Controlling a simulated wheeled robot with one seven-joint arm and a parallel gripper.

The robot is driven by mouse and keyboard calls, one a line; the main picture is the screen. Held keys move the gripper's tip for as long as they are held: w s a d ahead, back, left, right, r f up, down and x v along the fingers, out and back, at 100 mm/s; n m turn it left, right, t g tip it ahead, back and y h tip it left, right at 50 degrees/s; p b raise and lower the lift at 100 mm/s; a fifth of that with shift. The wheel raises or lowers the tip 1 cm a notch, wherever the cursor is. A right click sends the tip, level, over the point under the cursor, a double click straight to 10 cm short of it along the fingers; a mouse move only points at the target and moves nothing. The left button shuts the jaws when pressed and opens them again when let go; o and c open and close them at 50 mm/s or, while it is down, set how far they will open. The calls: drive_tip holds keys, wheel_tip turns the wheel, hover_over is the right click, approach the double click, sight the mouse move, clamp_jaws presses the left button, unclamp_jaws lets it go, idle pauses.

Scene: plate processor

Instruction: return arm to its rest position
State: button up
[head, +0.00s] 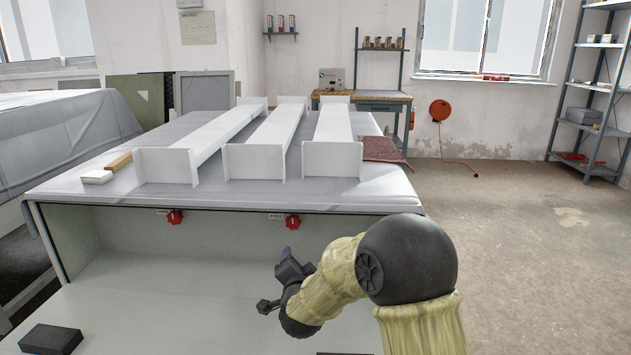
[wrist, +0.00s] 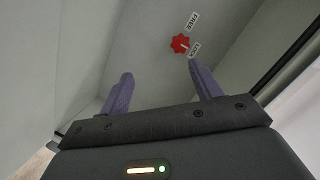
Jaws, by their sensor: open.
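My gripper (head: 277,282) is in front of the plate processor (head: 230,252), at the lower middle of the head view. In the wrist view my gripper (wrist: 162,85) shows two purple-grey fingers spread apart with nothing between them. A red knob (wrist: 180,44) with FREE and LOCK labels is ahead of the fingers, apart from them. In the head view there are two red knobs on the front panel, one on the left (head: 175,217) and one on the right (head: 292,222). My arm bends down from the right.
Three white channel-shaped pieces (head: 252,160) lie on the processor's grey top (head: 110,190). A dark block (head: 50,340) is at the lower left. The floor (head: 530,220) at the right is open.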

drive_tip(key=s+d+f+n+g, duration=0.1)
drive_tip(key=s+d+n+g, duration=0.1)
drive_tip(key=s+d, duration=0.4)
drive_tip(key=s+d+f+n+g+p, duration=0.1)
drive_tip(key=s+d+f+n+g, duration=0.1)
drive_tip(key=s, duration=0.6)
drive_tip(key=s+d+f+n+g+h, duration=0.1)
drive_tip(key=s+d+n+g, duration=0.3)
drive_tip(key=d, duration=0.5)
drive_tip(key=shift+s+d+f+g, duration=0.15)
drive_tip(key=shift+s+g, duration=0.2)
drive_tip(key=shift+s, duration=0.3)
drive_tip(key=shift+s+d+f+g, duration=0.1)
drive_tip(key=shift+s+f+g, duration=0.1)
drive_tip(key=shift+s+g, duration=0.3)
drive_tip(key=shift+s+d+f+g, duration=0.15)
drive_tip(key=shift+s+g, duration=0.1)
drive_tip(key=shift+s, duration=0.5)
drive_tip(key=s+d+n+g+p, duration=0.1)
drive_tip(key=s+d+g, duration=0.2)
drive_tip(key=s, duration=0.5)
wheel_tip(320, 180, up, 37)
drive_tip(key=p, duration=3.7)
drive_tip(key=shift+w+r+h+p, duration=0.2)
drive_tip(key=shift+w+h+p, duration=0.1)
drive_tip(key=shift+p, duration=0.05)
drive_tip(key=shift+d, duration=0.1)
